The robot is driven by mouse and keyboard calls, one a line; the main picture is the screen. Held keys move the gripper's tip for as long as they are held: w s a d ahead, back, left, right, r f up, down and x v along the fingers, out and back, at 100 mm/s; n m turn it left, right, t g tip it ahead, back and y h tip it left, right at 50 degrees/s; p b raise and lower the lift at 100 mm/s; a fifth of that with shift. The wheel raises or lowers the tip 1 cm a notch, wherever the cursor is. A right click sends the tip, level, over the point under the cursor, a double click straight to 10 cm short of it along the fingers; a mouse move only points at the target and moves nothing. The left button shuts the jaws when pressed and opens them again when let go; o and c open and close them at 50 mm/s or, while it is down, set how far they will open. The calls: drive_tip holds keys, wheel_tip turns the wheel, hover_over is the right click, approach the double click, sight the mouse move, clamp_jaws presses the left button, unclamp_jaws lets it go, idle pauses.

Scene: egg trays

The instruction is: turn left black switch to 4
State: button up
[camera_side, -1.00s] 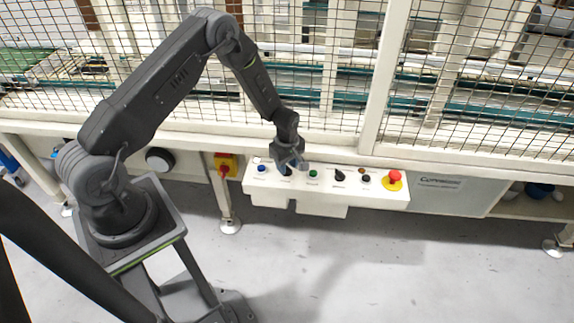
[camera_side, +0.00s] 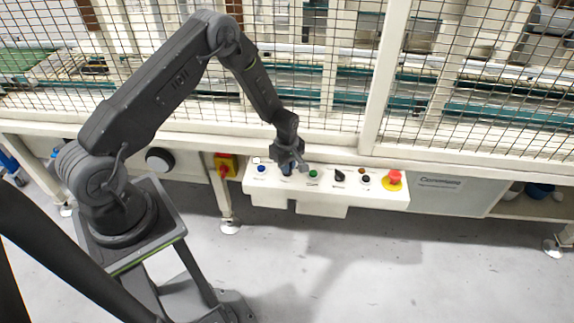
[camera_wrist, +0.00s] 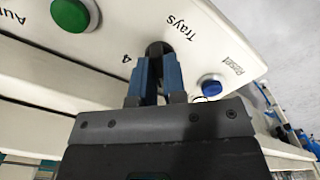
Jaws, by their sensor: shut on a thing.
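The left black switch (camera_wrist: 156,48) sits on the white control panel (camera_side: 330,204), between a blue button and a green button. In the wrist view my gripper (camera_wrist: 158,62) is shut on it, with a blue finger on either side. In the side view my gripper (camera_side: 287,168) is down at the panel and covers the switch.
The blue button (camera_wrist: 211,87) and green button (camera_wrist: 72,14) flank the fingers closely. The right black switch (camera_side: 339,175), a black button (camera_side: 365,180) and a red emergency stop (camera_side: 394,177) are further right. A mesh fence (camera_side: 480,90) stands behind the panel.

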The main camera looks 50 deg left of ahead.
drive_tip(key=m, duration=0.4)
clamp_jaws()
drive_tip(key=m, duration=0.5)
drive_tip(key=shift+m, duration=0.4)
drive_tip(key=m, duration=0.8)
drive_tip(key=o, duration=0.7)
unclamp_jaws()
drive_tip(key=shift+c, duration=0.2)
drive_tip(key=shift+r, duration=0.1)
drive_tip(key=shift+r, duration=2.4)
drive_tip(key=shift+r, duration=0.1)
